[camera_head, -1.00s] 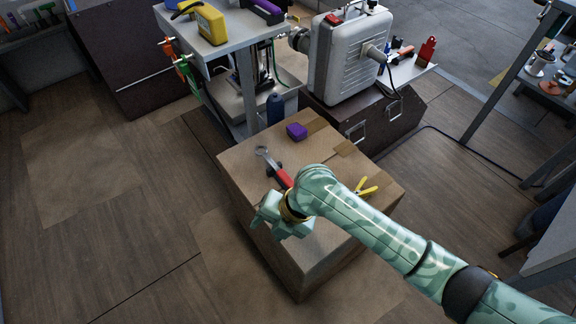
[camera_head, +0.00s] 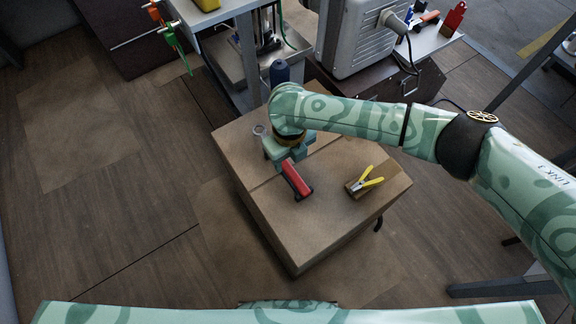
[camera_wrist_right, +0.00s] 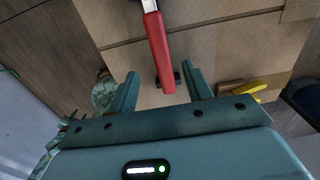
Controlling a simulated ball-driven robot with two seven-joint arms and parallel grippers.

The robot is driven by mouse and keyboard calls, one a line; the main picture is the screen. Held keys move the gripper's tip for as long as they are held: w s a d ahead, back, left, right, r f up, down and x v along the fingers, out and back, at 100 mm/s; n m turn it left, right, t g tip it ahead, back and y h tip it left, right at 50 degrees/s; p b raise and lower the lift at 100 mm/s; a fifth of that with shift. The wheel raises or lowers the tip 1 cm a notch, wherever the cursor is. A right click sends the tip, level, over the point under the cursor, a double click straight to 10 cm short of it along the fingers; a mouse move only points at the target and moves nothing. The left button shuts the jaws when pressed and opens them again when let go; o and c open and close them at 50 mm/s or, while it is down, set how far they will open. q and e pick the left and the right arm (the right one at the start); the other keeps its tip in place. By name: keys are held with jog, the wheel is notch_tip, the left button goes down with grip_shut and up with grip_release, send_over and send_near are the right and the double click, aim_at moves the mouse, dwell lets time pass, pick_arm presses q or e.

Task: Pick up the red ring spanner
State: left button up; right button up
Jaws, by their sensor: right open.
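The red ring spanner (camera_head: 297,181) lies on top of a cardboard box (camera_head: 330,225). Its red handle points toward the front, and its metal ring end shows at the back left. My right gripper (camera_head: 278,163) is over the middle of the spanner and hides part of its shaft. In the right wrist view the red handle (camera_wrist_right: 160,50) runs between the two open fingers of the gripper (camera_wrist_right: 160,84), with nothing gripped. I cannot tell how high the fingers are above the box. My left gripper is not in view.
Yellow-handled pliers (camera_head: 368,181) lie on the box to the right of the spanner. A dark blue bottle (camera_head: 279,72) stands behind the box. A metal-legged table and a large grey machine (camera_head: 347,40) are farther back. The box's front part is clear.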

aim_at(289, 169)
jog(key=f+b, duration=0.2)
jog(key=f, duration=0.1)
jog(key=f+b, duration=0.1)
jog(key=f, duration=0.1)
jog(key=shift+w, duration=0.25)
jog(key=shift+f+b, duration=0.3)
jog(key=shift+f, duration=0.15)
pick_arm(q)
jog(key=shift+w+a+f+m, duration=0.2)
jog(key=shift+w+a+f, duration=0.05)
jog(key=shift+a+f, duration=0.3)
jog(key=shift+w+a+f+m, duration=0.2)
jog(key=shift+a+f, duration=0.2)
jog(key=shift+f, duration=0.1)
pick_arm(e)
jog(key=shift+r, duration=0.15)
grip_shut()
